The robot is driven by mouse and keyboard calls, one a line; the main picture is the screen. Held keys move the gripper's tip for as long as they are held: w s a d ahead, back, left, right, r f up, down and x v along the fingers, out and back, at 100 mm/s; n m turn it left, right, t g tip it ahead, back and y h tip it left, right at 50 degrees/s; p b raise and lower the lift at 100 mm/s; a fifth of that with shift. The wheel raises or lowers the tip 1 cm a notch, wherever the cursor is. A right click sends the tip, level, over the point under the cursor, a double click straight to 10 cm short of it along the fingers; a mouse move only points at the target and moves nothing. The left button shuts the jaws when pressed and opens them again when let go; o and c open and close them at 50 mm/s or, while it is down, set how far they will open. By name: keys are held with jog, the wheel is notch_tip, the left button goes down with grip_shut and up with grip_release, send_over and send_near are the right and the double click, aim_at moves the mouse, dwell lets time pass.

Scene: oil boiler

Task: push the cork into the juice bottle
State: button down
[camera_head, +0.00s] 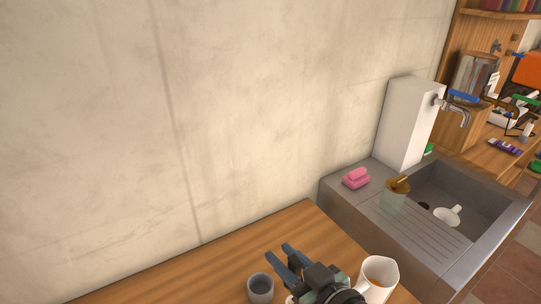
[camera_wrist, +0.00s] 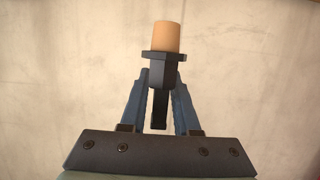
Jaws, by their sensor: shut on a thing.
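The cork (camera_wrist: 166,38) is a short tan cylinder on a black flanged piece in the wrist view. My gripper (camera_wrist: 162,84) is shut on the black part, with a blue finger on either side. The tan end points away from my gripper. In the head view, my gripper (camera_head: 279,252) is low over the wooden counter, and I cannot make out the cork there. I cannot clearly identify the juice bottle. A pale translucent vessel with a gold-brown top (camera_head: 395,196) stands on the sink's drainer, apart from my gripper.
A grey cup (camera_head: 260,289) is left of my gripper on the wooden counter (camera_head: 290,225). A white mug (camera_head: 383,272) is close on its right. A grey sink (camera_head: 440,250) with pink soap (camera_head: 356,178) lies beyond on the right. A plain wall (camera_head: 150,130) stands behind.

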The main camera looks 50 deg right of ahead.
jog(key=shift+s+d+r, duration=0.2)
jog(key=shift+s+r, duration=0.1)
jog(key=shift+r, duration=0.05)
jog(key=shift+f, duration=0.2)
jog(key=shift+f+b, duration=2.1)
jog(key=shift+f, duration=0.15)
jog(key=shift+f, duration=0.2)
jog(key=shift+f+b, duration=1.5)
jog(key=shift+b, duration=0.1)
jog(key=c, duration=0.6)
grip_release()
jog(key=shift+o, duration=0.2)
jog(key=shift+s, duration=0.1)
